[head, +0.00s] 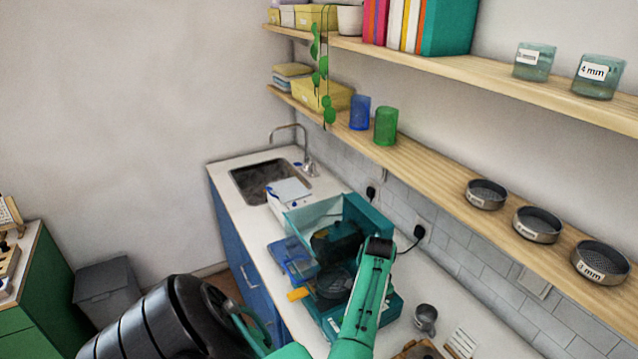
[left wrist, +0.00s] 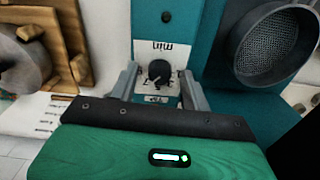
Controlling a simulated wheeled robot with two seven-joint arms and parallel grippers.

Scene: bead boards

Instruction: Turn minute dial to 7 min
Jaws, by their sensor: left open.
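The minute dial (left wrist: 158,70) is a small black knob on a white plate on the teal machine (left wrist: 185,30). The plate's "min" label reads upside down in the left wrist view. My left gripper (left wrist: 159,76) is open, with one finger on each side of the dial. I cannot tell whether the fingers touch it. In the head view the teal machine (head: 368,215) stands on the counter, partly behind my left arm, and the dial is hidden. My right gripper is not in view.
A round dark sieve (left wrist: 268,48) is beside the dial panel. A grey mug (head: 425,318) stands right of the machine. A blue tray (head: 292,260) and a white box (head: 289,192) are on its other side, near the sink (head: 268,180). Shelves (head: 440,165) overhang the counter.

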